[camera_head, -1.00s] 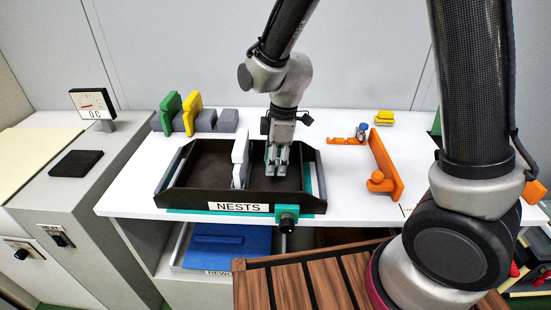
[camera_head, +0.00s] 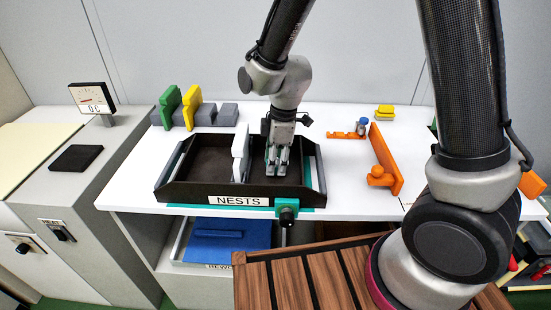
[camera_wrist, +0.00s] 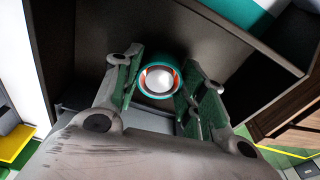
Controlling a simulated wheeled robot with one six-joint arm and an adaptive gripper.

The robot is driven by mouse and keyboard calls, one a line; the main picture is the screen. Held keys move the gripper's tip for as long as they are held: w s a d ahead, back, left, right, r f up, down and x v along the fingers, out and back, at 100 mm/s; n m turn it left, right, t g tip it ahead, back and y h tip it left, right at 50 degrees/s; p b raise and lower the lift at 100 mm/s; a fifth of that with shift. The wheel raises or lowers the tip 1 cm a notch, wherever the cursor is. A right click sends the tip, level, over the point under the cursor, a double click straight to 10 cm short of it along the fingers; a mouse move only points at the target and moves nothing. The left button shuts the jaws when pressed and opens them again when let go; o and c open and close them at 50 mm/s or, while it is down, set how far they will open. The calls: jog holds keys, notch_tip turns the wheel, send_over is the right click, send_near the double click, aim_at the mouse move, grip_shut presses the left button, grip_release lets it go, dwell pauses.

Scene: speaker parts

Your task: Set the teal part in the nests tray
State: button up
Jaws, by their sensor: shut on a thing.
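The teal part (camera_wrist: 158,67) shows in the wrist view as a round teal rim around an orange ring and a white dome. It sits between the two fingers of my gripper (camera_wrist: 158,92), which is shut on it. In the head view my gripper (camera_head: 277,172) points down inside the right compartment of the black nests tray (camera_head: 190,190). The fingers hide the part there. I cannot tell whether it touches the tray floor. A light grey upright piece (camera_head: 241,152) stands in the tray, left of my gripper.
A teal-green block with a dark knob (camera_head: 287,210) sits at the tray's front right. Green (camera_head: 170,105) and yellow (camera_head: 193,100) pieces stand in grey holders behind left. An orange bracket (camera_head: 385,160) stands to the right. White table lies clear between it and the tray.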

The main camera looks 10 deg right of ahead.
jog(key=shift+f, duration=0.15)
jog(key=o, duration=1.3)
jog(key=r, duration=0.4)
jog(key=d+r, duration=0.1)
jog(key=r, duration=0.7)
jog(key=shift+d, duration=0.2)
